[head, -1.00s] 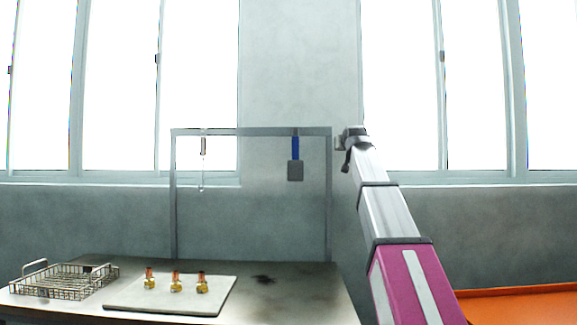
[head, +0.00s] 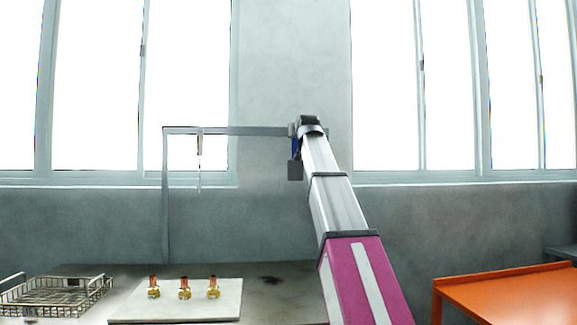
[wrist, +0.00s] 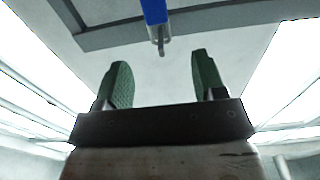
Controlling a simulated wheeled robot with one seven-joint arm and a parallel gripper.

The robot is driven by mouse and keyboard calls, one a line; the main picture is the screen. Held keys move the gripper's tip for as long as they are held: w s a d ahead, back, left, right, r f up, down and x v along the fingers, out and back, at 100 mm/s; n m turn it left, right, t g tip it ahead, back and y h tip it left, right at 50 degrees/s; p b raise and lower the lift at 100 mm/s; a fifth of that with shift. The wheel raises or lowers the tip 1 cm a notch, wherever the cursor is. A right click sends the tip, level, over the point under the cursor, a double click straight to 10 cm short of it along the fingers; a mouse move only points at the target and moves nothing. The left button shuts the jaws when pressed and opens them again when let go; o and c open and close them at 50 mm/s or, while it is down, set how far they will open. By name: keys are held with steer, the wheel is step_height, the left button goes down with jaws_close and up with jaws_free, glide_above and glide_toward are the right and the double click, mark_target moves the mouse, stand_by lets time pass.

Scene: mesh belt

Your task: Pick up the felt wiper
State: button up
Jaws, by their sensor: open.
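The felt wiper, with a blue handle (head: 296,147) and a flat dark grey pad (head: 294,171), hangs from the top bar of a grey frame (head: 240,131). My arm covers part of it in the head view. My gripper (head: 292,130) is near the top of the handle. In the wrist view, the blue handle (wrist: 154,10) enters from the top edge, with a thin grey hook-like end. My gripper's two green fingers (wrist: 158,80) stand wide apart with nothing between them. The hook end lies just beyond the fingertips, roughly centred; the pad is out of that view.
A thin brush-like tool (head: 199,155) hangs further left on the bar. Below, a pale board (head: 225,304) bears 3 brass-and-copper fittings (head: 184,288). A wire basket (head: 50,297) stands at the left. An orange table (head: 510,292) stands at the right.

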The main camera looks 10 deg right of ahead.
steer(key=w, duration=1)
steer(key=shift+w+d+r, duration=0.15)
steer(key=shift+r, duration=0.1)
steer(key=c, duration=1)
